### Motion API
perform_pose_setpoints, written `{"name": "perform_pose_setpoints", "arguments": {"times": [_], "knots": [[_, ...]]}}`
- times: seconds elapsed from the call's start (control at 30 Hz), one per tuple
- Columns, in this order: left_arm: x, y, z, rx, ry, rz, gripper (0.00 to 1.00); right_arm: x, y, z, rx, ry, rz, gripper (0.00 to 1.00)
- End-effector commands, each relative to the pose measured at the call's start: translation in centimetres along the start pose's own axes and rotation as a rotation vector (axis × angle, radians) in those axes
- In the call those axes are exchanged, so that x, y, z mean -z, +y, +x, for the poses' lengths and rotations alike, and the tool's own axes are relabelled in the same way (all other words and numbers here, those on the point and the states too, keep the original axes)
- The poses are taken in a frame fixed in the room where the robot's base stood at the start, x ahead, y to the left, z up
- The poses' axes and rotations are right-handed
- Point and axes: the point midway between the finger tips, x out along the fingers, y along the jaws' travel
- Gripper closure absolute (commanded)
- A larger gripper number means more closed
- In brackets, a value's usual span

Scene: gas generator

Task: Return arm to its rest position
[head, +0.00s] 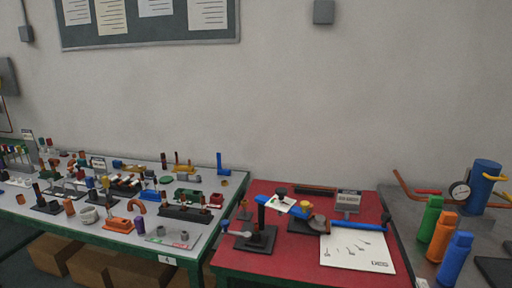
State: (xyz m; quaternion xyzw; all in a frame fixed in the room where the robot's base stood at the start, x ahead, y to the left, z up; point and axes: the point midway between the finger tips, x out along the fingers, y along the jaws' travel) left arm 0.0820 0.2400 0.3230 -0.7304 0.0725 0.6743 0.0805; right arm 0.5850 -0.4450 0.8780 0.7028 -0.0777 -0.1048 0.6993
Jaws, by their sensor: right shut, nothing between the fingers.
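No gripper of mine can be made out in the head view, and no arm of mine clearly enters it. A blue bar (358,225) extends right from there, over the back of a white printed sheet (357,254). I cannot tell whether these parts are joined.
A crowded grey-topped table (85,232) with several small parts stands at left, with cardboard boxes (98,271) below. At right, a grey surface holds green (430,218), orange (441,238) and blue (455,259) bottles and a blue cylinder with a gauge (460,191).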

Motion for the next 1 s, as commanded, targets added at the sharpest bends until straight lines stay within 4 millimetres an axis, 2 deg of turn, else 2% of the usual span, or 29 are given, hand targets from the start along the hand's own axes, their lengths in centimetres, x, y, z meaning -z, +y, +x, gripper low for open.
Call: {"name": "perform_pose_setpoints", "arguments": {"times": [0.07,0.33,0.47,0.57,0.67,0.77,0.87,0.9,1.0], "knots": [[1.1,-0.1,0.0,0.001,0.017,0.0,0.62,0.0,-0.7,0.0,0.012,-0.001,0.009,1.0],[1.4,0.3,0.0,-0.004,0.022,-0.002,0.62,0.1,-5.8,-0.6,0.105,-0.01,0.087,1.0],[1.7,0.6,0.0,-0.007,0.025,-0.004,0.62,0.3,-9.3,-1.3,0.169,-0.02,0.14,1.0],[1.6,0.6,0.0,-0.007,0.024,-0.004,0.62,0.5,-12.7,-2.1,0.231,-0.032,0.191,1.0],[1.2,0.7,0.0,-0.007,0.019,-0.004,0.62,0.8,-16.7,-3.3,0.304,-0.048,0.249,1.0],[0.8,0.6,0.0,-0.007,0.013,-0.003,0.62,1.3,-21.7,-5.3,0.397,-0.074,0.324,1.0],[0.8,0.5,0.0,-0.006,0.012,-0.003,0.62,2.0,-28.0,-8.7,0.519,-0.118,0.418,1.0],[0.8,0.5,0.0,-0.005,0.011,-0.002,0.62,2.4,-30.6,-10.3,0.571,-0.14,0.459,1.0],[0.7,0.4,0.0,-0.005,0.011,-0.002,0.62,3.3,-36.8,-15.0,0.698,-0.203,0.553,1.0]]}}
